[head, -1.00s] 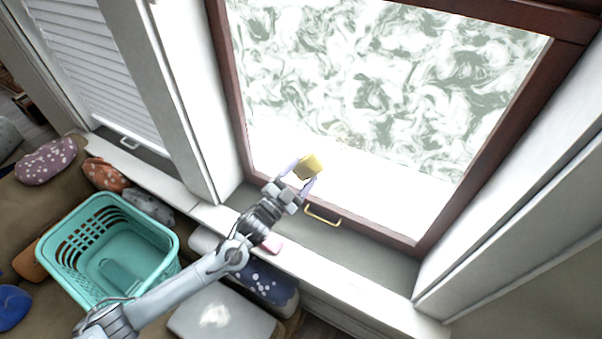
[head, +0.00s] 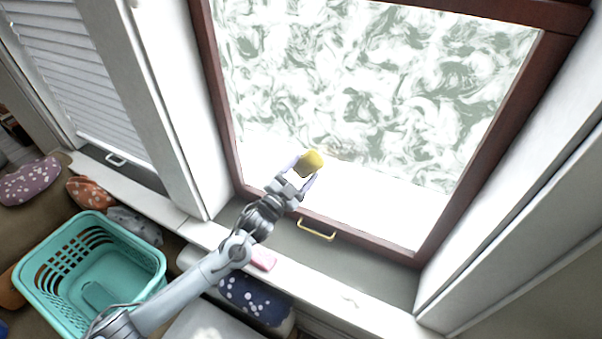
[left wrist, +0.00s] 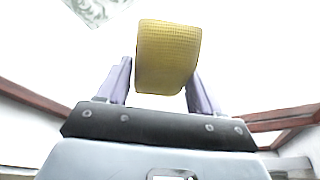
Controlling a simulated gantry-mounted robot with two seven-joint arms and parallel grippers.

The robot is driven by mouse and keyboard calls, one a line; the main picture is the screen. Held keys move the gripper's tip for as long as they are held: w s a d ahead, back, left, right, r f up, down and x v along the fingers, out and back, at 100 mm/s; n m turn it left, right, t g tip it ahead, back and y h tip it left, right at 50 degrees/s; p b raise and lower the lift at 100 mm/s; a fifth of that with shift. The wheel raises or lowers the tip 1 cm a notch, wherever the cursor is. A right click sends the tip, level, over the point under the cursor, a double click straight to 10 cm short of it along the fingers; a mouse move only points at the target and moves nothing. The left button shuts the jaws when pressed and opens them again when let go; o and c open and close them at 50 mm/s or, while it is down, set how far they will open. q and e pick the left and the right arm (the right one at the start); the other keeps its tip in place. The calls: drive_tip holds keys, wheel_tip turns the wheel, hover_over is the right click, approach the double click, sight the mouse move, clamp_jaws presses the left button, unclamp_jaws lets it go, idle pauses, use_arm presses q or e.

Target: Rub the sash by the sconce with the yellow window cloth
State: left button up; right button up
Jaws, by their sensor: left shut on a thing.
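The yellow window cloth (head: 312,162) is a small folded block. My left gripper (head: 305,174) is shut on it and holds it in front of the lower part of the window pane. The left wrist view shows the cloth (left wrist: 167,58) between the two purple fingers of the gripper (left wrist: 162,92). The sash (head: 380,100) has a dark red-brown frame, a white strip of glass along its bottom and grey-green swirled smears above. I cannot tell whether the cloth touches the glass. My right gripper is not in view, and I see no sconce.
A brass handle (head: 316,229) sits on the sash's bottom rail. A pink block (head: 263,258) lies on the white sill. A teal basket (head: 90,270) stands at lower left by several cushions. White window casings flank the sash.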

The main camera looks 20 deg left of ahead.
use_arm(q)
drive_tip(key=shift+w+d+b, duration=0.1)
drive_tip(key=shift+w+b, duration=0.5)
drive_tip(key=shift+w, duration=0.35)
idle(0.5)
drive_tip(key=shift+d, duration=0.1)
